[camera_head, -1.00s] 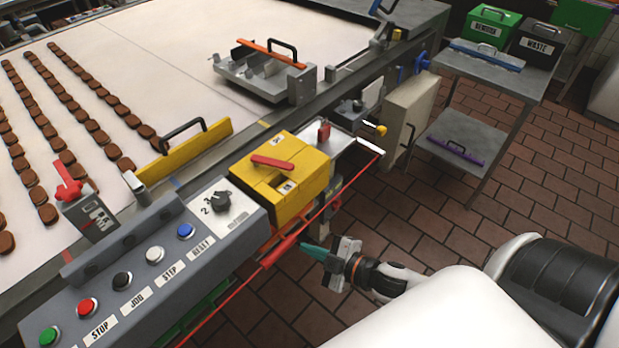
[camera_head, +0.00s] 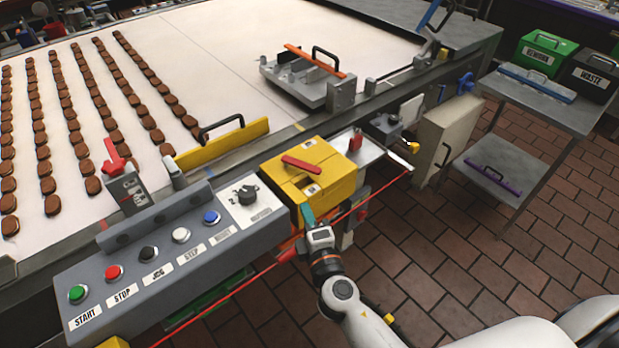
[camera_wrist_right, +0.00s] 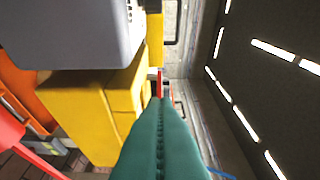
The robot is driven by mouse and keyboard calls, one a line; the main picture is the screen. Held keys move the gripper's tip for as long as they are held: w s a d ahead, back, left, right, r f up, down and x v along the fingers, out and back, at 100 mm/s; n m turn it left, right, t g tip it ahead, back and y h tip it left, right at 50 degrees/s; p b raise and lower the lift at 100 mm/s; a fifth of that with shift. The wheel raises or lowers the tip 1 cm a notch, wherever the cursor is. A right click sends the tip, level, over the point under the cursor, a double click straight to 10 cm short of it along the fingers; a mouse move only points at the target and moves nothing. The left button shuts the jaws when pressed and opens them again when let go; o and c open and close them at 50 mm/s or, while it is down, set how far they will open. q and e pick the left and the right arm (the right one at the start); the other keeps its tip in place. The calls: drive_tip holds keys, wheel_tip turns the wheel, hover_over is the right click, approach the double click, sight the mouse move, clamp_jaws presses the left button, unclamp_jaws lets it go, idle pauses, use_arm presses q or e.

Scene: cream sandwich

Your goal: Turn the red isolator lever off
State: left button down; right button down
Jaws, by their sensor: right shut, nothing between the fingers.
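The red lever (camera_head: 302,165) lies nearly flat across the top of the yellow isolator box (camera_head: 336,182), beside the control panel. My right gripper (camera_head: 308,214) is shut and empty, its teal fingers pointing up at the box's near front side, below and in front of the lever. I cannot tell whether the fingertips touch the box. In the right wrist view the shut fingers (camera_wrist_right: 160,103) reach up past the yellow box (camera_wrist_right: 95,115), which is on their left. The lever cannot be made out for sure there. My left gripper is not in view.
The grey control panel (camera_head: 130,262) with several buttons and a black knob (camera_head: 246,195) is left of the box. A red cord (camera_head: 240,280) runs along the front. Another red lever (camera_head: 113,155) stands on a grey post.

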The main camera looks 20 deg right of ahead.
sight(309, 188)
drive_tip(key=w+p, duration=0.1)
drive_tip(key=w, duration=0.5)
drive_tip(key=shift+d+r, duration=0.1)
drive_tip(key=shift+r, duration=0.05)
drive_tip(key=w+d, duration=0.1)
drive_tip(key=w+d+p, duration=0.1)
drive_tip(key=shift+w+d, duration=0.15)
drive_tip(key=shift+w, duration=0.2)
drive_tip(key=shift+w+d+f, duration=0.2)
drive_tip(key=shift+w+d, duration=0.1)
drive_tip(key=shift+d, duration=0.05)
drive_tip(key=shift+d, duration=0.15)
